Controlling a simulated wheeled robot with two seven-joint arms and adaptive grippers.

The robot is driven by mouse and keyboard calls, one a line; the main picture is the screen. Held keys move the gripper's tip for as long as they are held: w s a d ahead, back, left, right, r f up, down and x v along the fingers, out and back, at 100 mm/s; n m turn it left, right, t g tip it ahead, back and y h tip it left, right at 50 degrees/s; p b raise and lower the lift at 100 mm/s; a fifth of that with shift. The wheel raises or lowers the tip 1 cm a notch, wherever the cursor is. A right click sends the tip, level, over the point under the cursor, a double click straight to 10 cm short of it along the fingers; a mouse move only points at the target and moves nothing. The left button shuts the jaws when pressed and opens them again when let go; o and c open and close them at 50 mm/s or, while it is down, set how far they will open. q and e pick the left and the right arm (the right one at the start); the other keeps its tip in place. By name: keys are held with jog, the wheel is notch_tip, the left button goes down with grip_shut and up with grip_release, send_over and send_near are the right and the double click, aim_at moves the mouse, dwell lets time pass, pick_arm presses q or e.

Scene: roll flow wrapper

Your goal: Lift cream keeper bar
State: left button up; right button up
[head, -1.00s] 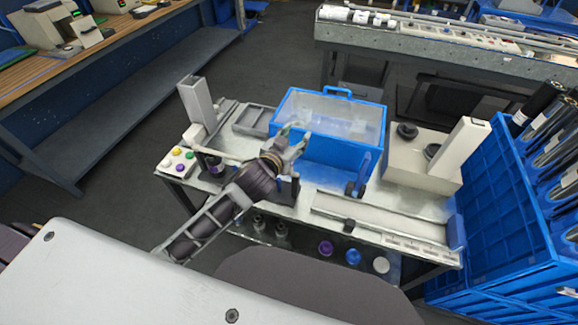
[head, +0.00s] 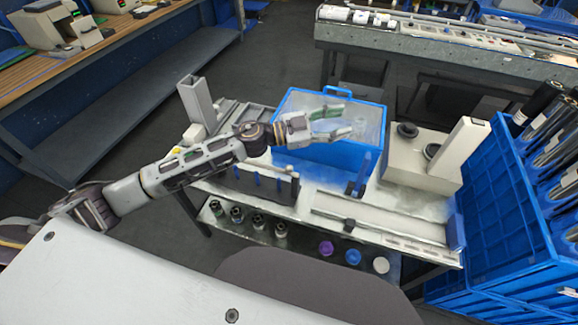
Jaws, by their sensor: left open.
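My left gripper (head: 343,121) is open, with its two greenish fingers pointing right and apart. In the picture it lies over the blue bin with a cloudy clear top (head: 333,159), and nothing shows between the fingers. I cannot tell how high it is above the bin. I cannot pick out the cream keeper bar for certain. A cream upright piece (head: 458,148) stands at the right end of a cream block (head: 405,176), and a long pale bar-like guide (head: 375,217) lies along the front right of the bench. My right gripper is not in view.
A grey post (head: 197,103) rises at the back left. Blue crates (head: 500,215) close off the right side. Dark bottles and coloured caps sit on the lower shelf.

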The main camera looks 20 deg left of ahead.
pick_arm(q)
notch_tip(320, 180, down, 3)
jog(key=a+m+g+y, duration=0.1)
jog(key=a+m+g, duration=0.1)
jog(key=a+g, duration=0.15)
jog(key=g+y, duration=0.6)
jog(key=y, duration=0.1)
send_near(289, 166)
jog(key=v, duration=0.4)
jog(key=shift+s+a+f, duration=0.1)
jog(key=shift+s+f, duration=0.05)
jog(key=shift+f, duration=0.1)
jog(key=shift+d+f, duration=0.1)
jog(key=shift+d, duration=0.1)
jog(key=shift+p+x, duration=0.45)
jog(key=shift+x, duration=6.3)
grip_shut()
